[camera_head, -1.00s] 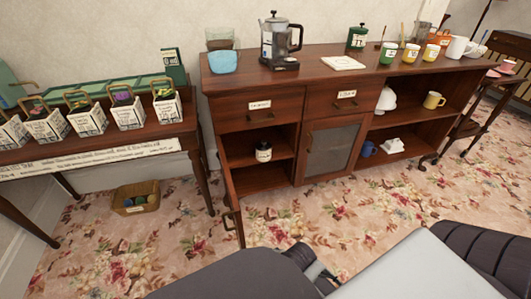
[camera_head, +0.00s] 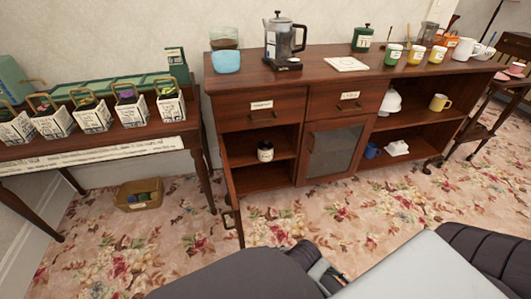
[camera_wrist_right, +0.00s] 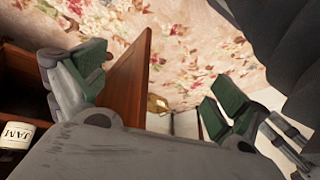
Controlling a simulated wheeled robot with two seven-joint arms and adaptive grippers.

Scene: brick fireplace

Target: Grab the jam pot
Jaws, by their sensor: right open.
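The jam pot (camera_head: 265,151) is a dark jar with a white label. It stands upright on the upper shelf of the cabinet's open left compartment in the head view. In the right wrist view the jam pot (camera_wrist_right: 17,135) shows at the left edge, its label reading JAM, partly cut off by the frame. My right gripper (camera_wrist_right: 150,84) is open and empty. Its green-padded fingers are wide apart, and the jam pot is outside them, to the left. The open cabinet door (camera_wrist_right: 128,75) appears between the fingers in the picture. My left gripper is not seen.
The cabinet's left door (camera_head: 233,190) stands open toward me. Mugs and a French press (camera_head: 284,40) stand on the cabinet top (camera_head: 310,75). A side table at left holds several small baskets; a wicker basket (camera_head: 138,194) is on the floor. Carpet before the cabinet is clear.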

